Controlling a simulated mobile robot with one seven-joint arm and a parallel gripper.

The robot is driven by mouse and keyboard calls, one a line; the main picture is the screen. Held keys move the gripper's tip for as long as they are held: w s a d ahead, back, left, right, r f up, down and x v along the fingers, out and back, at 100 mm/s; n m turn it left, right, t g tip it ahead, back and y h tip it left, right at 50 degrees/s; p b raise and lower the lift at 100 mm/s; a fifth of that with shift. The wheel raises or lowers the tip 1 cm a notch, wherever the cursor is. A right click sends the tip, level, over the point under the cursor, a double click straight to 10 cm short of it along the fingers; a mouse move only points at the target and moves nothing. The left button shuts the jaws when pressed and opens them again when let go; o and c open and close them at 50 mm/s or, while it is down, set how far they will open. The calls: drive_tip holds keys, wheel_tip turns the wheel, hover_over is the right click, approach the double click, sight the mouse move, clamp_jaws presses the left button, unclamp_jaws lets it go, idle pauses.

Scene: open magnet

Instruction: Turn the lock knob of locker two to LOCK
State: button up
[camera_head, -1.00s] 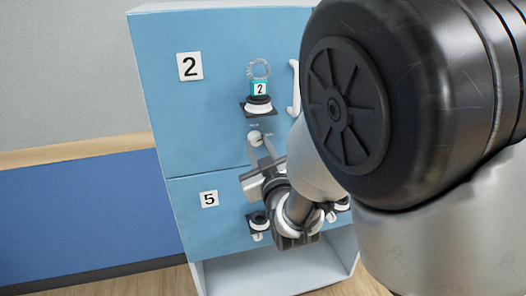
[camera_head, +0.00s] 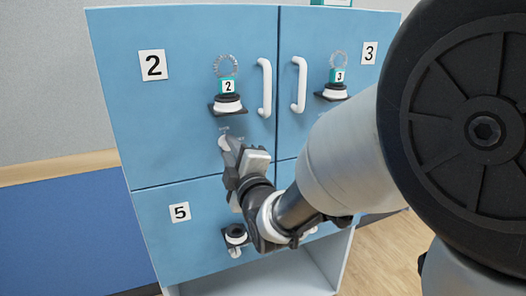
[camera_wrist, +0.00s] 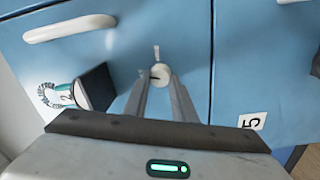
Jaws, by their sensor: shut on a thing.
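Locker two (camera_head: 175,130) is a blue door with a "2" plate at its upper left. Its lock knob (camera_wrist: 160,74) is a small round white knob with a dark mark, seen in the wrist view; small label marks sit by it, too small to read. In the head view the knob (camera_head: 224,143) is partly hidden by my gripper. My gripper (camera_wrist: 160,80) has its two fingers on either side of the knob, shut on it. In the head view my gripper (camera_head: 230,145) reaches the door's lower right from below.
A black holder with a white-and-black round piece and a "2" tag (camera_head: 228,87) sits above the knob. White handles (camera_head: 264,88) are on lockers two and three (camera_head: 368,80). Locker five (camera_head: 160,245) lies below, with its own holder (camera_head: 236,236).

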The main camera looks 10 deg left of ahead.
drive_tip(key=shift+r+n+b, duration=0.1)
drive_tip(key=shift+n+b, duration=0.7)
drive_tip(key=shift+n, duration=0.9)
drive_tip(key=o, duration=1)
drive_tip(key=shift+o, duration=0.2)
